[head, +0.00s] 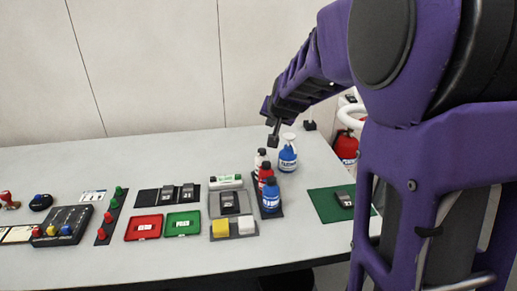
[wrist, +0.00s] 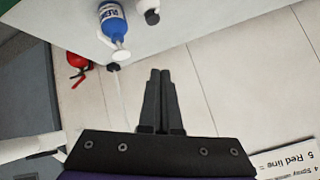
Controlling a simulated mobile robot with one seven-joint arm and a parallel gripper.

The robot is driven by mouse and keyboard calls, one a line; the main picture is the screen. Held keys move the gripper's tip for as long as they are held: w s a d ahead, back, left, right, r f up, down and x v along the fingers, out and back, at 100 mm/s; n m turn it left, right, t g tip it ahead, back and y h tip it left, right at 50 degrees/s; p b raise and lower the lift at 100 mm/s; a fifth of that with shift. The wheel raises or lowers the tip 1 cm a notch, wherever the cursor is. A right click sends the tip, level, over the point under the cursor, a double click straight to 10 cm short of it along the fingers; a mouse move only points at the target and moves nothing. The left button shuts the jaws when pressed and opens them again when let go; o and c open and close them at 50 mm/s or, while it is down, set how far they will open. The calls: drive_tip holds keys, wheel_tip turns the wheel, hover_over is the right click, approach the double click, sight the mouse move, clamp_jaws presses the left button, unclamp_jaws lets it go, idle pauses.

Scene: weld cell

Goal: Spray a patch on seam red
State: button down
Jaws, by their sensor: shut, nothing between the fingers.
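A blue spray bottle (head: 288,160) with a white spray head stands upright toward the back of the table. It also shows at the top of the wrist view (wrist: 112,22). My gripper (head: 273,140) is above the table, just left of the spray head in the head view. In the wrist view its black fingers (wrist: 160,74) are together and empty, apart from the bottle. I cannot make out a seam marked red in either view.
A white bottle (head: 260,157), red bottle (head: 266,172) and blue bottle (head: 271,196) stand in a row nearby. Red (head: 144,228) and green (head: 183,224) trays lie left. A green mat (head: 326,206) lies right. A fire extinguisher (head: 346,147) is beyond the table. A sign (wrist: 288,160) reads "Red line".

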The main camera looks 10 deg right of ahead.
sight(267, 165)
drive_tip(key=m, duration=0.1)
drive_tip(key=a+f+m, duration=0.1)
drive_tip(key=shift+s+f+m+g+y, duration=0.15)
drive_tip(key=shift+m+g+y, duration=0.15)
drive_tip(key=shift+g+y, duration=0.1)
drive_tip(key=shift+f, duration=0.1)
wheel_tip(267, 165, down, 9)
drive_tip(key=b, duration=0.7)
drive_tip(key=shift+r+b, duration=0.2)
drive_tip(key=shift+b, duration=0.2)
drive_tip(key=shift+f, duration=0.1)
idle(1.3)
drive_tip(key=shift+f+b, duration=0.3)
drive_tip(key=shift+b, duration=0.15)
drive_tip(key=shift+f, duration=0.55)
idle(0.6)
drive_tip(key=shift+r+p, duration=0.55)
drive_tip(key=shift+r, duration=0.4)
drive_tip(key=shift+r, duration=0.1)
